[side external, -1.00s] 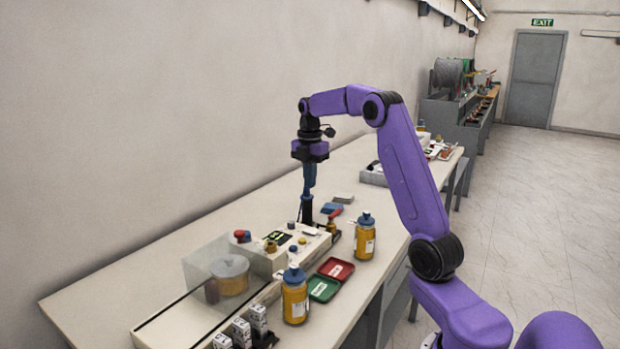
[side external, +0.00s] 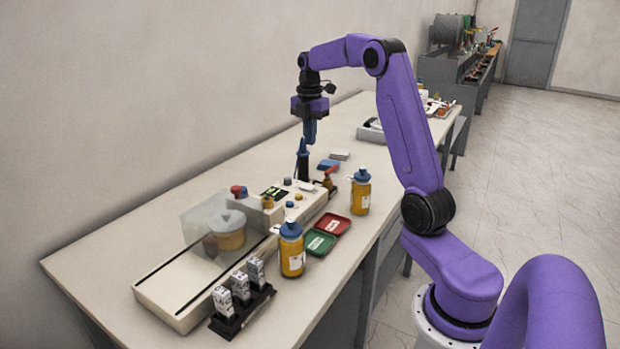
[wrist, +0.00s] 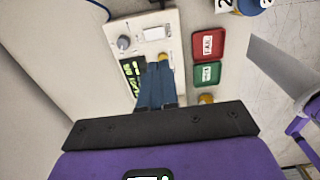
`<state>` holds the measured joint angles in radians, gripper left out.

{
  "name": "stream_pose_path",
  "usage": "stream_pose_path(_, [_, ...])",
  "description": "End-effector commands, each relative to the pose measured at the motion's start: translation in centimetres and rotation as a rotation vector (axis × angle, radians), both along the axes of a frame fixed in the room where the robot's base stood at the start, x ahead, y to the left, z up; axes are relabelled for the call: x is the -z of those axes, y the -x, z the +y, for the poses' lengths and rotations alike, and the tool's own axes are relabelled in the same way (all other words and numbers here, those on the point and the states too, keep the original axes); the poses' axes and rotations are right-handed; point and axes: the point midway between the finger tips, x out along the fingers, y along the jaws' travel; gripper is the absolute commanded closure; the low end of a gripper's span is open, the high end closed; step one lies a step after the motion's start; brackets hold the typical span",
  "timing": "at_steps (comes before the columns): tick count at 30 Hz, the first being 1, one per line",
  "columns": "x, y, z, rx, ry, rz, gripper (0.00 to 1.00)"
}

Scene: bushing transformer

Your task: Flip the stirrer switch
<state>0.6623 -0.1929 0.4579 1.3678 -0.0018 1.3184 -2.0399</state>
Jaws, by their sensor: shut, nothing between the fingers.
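The white machine (side external: 170,292) is a long low box with a clear cover over a yellowish drum (side external: 227,230). Its control panel bears a dark display (side external: 274,192) and knobs. In the wrist view the panel shows a display (wrist: 132,76), a grey knob (wrist: 123,43), a white rectangular part (wrist: 154,33) and a yellow knob (wrist: 162,57). I cannot tell which one is the stirrer switch. My gripper (side external: 309,140) is shut and empty, pointing down above the bench behind the panel. Its blue fingers (wrist: 157,88) hide part of the panel in the wrist view.
Red (side external: 333,224) and green (side external: 319,243) trays, yellow bottles with blue caps (side external: 291,250) and a black rack (side external: 241,312) line the front. Bare bench lies along the wall.

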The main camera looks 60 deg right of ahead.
Motion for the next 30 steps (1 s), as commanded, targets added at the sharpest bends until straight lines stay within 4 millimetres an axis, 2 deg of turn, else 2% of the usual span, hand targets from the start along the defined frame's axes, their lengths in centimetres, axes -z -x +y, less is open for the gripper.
stream_pose_path(5, [2.0,0.1,0.1,0.0,-0.003,0.005,1.0])
stream_pose_path(21, [11.6,0.1,0.0,0.0,-0.002,0.004,1.0])
stream_pose_path(25, [12.9,0.1,0.0,-0.001,-0.002,0.003,1.0])
stream_pose_path(30, [13.7,0.1,0.0,-0.001,-0.001,0.001,1.0])
